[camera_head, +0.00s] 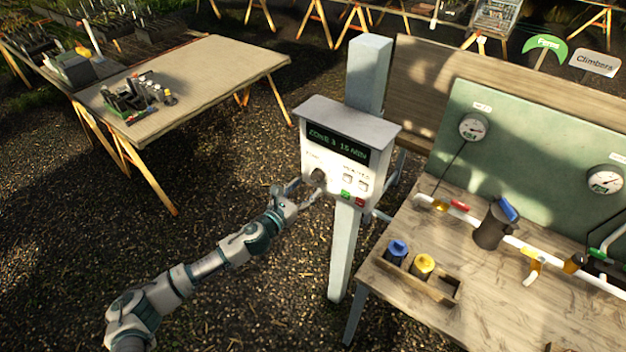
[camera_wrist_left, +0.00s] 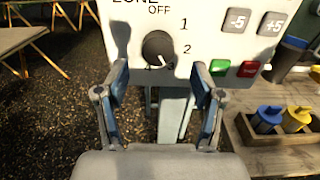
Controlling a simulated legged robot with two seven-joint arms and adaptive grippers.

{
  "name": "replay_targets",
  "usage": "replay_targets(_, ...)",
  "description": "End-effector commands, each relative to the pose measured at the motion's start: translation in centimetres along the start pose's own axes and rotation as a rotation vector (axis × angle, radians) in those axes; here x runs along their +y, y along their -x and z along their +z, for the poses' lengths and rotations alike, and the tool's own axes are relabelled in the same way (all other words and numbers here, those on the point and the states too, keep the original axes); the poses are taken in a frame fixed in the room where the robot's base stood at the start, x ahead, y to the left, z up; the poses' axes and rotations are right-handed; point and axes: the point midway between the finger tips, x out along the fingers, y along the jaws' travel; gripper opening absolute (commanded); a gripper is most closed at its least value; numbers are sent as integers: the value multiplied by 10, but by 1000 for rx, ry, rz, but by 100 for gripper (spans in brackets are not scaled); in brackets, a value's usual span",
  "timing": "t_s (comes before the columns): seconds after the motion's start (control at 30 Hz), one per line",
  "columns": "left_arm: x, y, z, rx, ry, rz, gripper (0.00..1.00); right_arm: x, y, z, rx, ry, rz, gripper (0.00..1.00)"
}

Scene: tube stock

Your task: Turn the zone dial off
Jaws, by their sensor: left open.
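The zone dial (camera_head: 318,176) is a dark round knob on the white front of the control box (camera_head: 312,140), whose display reads "ZONE 3 15 MIN". In the left wrist view the dial (camera_wrist_left: 158,47) sits below the word OFF, with 1 and 2 on its right and partly hidden marks under it. My left gripper (camera_head: 307,190) is open, just in front of and slightly below the dial. In the wrist view its fingers (camera_wrist_left: 161,78) are spread to either side below the knob, with nothing between them. My right gripper is not in view.
Green (camera_wrist_left: 219,67) and red (camera_wrist_left: 248,69) buttons and grey -5 and +5 keys sit right of the dial. A post (camera_head: 343,250) carries the box. A wooden bench (camera_head: 480,290) with pipes, gauges and a caddy stands right; another table (camera_head: 215,75) stands left.

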Motion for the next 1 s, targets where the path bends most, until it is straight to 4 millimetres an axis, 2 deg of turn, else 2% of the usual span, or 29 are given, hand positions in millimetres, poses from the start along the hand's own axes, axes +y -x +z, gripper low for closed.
replay_targets(0.1,1,-21,1,-2,1,1,68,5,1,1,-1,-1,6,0)
replay_targets(0.23,2,-36,0,-1,2,2,68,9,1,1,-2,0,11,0)
replay_targets(0.63,2,-44,0,-1,1,1,68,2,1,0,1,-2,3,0)
replay_targets(0.87,2,-44,0,-1,1,2,10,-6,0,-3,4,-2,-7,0)
replay_targets(1.0,3,-44,0,-1,2,3,8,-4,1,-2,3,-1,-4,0)
